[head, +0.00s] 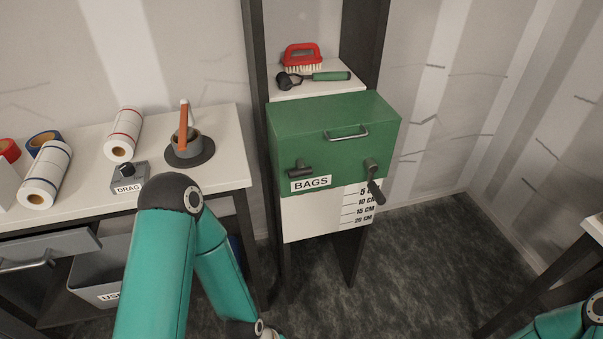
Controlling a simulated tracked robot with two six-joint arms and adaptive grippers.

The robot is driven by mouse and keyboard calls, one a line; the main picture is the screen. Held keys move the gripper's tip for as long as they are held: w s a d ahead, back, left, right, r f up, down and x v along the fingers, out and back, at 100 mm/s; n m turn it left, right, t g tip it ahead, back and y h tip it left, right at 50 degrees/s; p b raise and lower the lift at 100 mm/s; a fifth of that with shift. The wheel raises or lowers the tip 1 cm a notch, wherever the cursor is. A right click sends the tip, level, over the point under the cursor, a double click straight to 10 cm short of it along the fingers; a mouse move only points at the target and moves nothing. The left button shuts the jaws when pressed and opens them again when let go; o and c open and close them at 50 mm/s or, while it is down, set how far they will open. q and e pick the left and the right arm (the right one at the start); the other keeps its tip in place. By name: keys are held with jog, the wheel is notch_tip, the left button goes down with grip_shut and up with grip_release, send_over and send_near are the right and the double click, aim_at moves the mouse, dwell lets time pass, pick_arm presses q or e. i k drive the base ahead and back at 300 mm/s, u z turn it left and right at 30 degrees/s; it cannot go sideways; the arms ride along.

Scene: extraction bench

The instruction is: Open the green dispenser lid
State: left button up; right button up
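The green dispenser (240,0) is not split into clearly visible parts here; its green lid (315,120) looks closed, with a metal bar handle (347,134) on it. Below the handle are a dark T-shaped knob (299,171) at the left, a "BAGS" label (311,184), and a dark crank (374,184) at the right. A white panel with a centimetre scale (330,218) hangs below the green front. My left arm reaches in at the lower left and bends down out of the frame, so its gripper is hidden. Only a bit of my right arm shows at the lower right.
A red brush (302,57) and a green-handled tool (320,77) lie on the shelf behind the dispenser.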

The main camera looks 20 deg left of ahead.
aim_at(325, 114)
jog(key=k, duration=1.3)
jog(key=u, duration=0.35)
jog(key=i, duration=1.15)
jog(key=u, duration=0.7)
jog(key=i, duration=0.35)
jog(key=z, duration=0.05)
